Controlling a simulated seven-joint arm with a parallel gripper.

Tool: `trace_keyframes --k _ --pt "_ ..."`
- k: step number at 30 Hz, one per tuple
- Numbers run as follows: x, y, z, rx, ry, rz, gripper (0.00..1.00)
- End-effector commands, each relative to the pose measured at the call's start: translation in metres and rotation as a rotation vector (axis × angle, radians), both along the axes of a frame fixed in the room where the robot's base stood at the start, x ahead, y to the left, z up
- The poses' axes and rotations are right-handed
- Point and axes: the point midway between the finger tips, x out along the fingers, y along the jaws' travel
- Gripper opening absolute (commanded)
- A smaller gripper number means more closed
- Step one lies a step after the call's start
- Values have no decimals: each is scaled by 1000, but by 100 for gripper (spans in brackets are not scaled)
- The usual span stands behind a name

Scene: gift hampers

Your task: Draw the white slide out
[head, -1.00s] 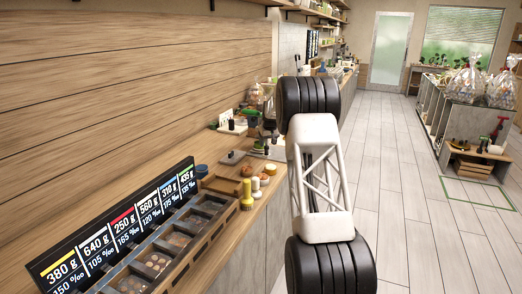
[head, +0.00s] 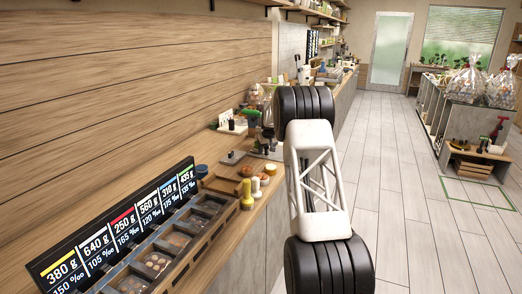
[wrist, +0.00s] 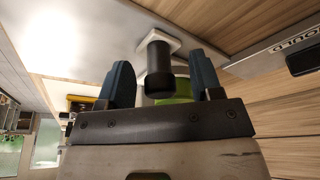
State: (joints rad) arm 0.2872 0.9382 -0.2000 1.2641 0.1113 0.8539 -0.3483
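In the wrist view a black cylindrical knob (wrist: 159,70) stands on a small white square plate (wrist: 146,22), which may be part of the white slide. My gripper (wrist: 160,64) is open, with one dark blue finger to each side of the knob. Gaps show between the knob and both fingers, so it is not gripped. A bright green thing (wrist: 182,89) shows partly behind the knob. In the head view my arm covers much of the counter's far part, and I cannot make out the slide clearly there.
A wooden counter (head: 228,228) runs along the left wall. It carries a price board (head: 115,222), a sectioned tray (head: 205,207), a yellow bottle (head: 247,194) and small jars. A pale smooth surface (wrist: 80,25) lies around the plate in the wrist view.

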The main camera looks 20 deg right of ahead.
Motion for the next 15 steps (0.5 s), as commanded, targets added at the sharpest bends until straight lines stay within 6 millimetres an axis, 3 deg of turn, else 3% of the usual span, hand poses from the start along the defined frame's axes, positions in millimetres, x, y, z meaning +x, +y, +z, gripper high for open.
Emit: trace_keyframes --k 1,8,15 --pt "0 0 0 0 0 0 52" --pt "0 0 0 0 0 0 17" --pt "-1 -1 0 0 0 0 17"
